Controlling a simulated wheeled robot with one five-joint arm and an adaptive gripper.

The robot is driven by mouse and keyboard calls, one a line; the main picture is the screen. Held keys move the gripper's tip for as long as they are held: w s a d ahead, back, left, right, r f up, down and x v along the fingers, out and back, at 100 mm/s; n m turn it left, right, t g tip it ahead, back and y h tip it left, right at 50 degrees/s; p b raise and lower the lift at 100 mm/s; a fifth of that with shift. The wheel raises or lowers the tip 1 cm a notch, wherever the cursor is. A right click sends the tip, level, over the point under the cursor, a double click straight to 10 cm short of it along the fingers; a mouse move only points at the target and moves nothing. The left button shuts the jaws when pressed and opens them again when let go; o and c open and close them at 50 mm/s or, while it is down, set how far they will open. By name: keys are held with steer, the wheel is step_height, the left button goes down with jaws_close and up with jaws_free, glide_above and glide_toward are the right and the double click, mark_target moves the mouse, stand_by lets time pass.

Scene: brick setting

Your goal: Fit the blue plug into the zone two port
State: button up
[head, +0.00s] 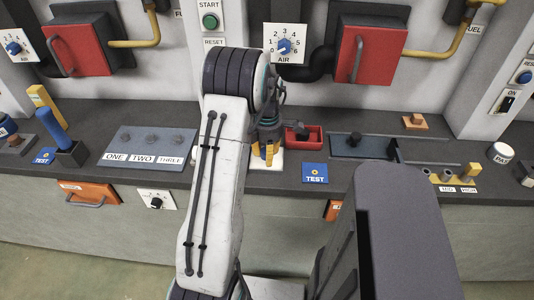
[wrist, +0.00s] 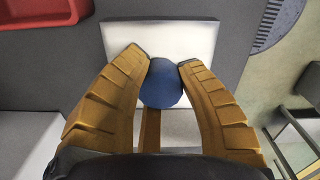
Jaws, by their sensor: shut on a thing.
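The blue plug (wrist: 163,85) shows in the wrist view as a rounded blue top between my two yellow-orange fingers. My gripper (wrist: 164,64) is shut on it, above or on a white square pad (wrist: 120,32); I cannot tell whether the plug touches the pad. In the head view my gripper (head: 265,156) points down at the counter near the middle, and the plug is hidden there. The zone panel (head: 127,155) lies to the left on the counter, labelled ONE, TWO, THREE. Its zone two port (head: 152,138) is the middle of three round grey fittings.
A red tray (head: 311,138) and a blue TEST plate (head: 314,173) lie right of my gripper. A blue lever (head: 53,128) stands left of the zone panel. A dark slider panel (head: 356,147) lies farther right. Red burner doors (head: 80,48) line the wall behind.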

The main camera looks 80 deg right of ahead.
steer(key=shift+r, duration=0.2)
steer(key=shift+r+p, duration=0.6)
steer(key=shift+r, duration=0.1)
steer(key=shift+f+b, duration=0.8)
steer(key=shift+f, duration=0.15)
stand_by(0.8)
steer(key=shift+r, duration=0.25)
steer(key=shift+r+p, duration=0.7)
steer(key=shift+f+b, duration=0.75)
steer(key=shift+f, duration=0.2)
stand_by(0.4)
steer(key=shift+r, duration=0.1)
stand_by(0.4)
steer(key=o, duration=1.6)
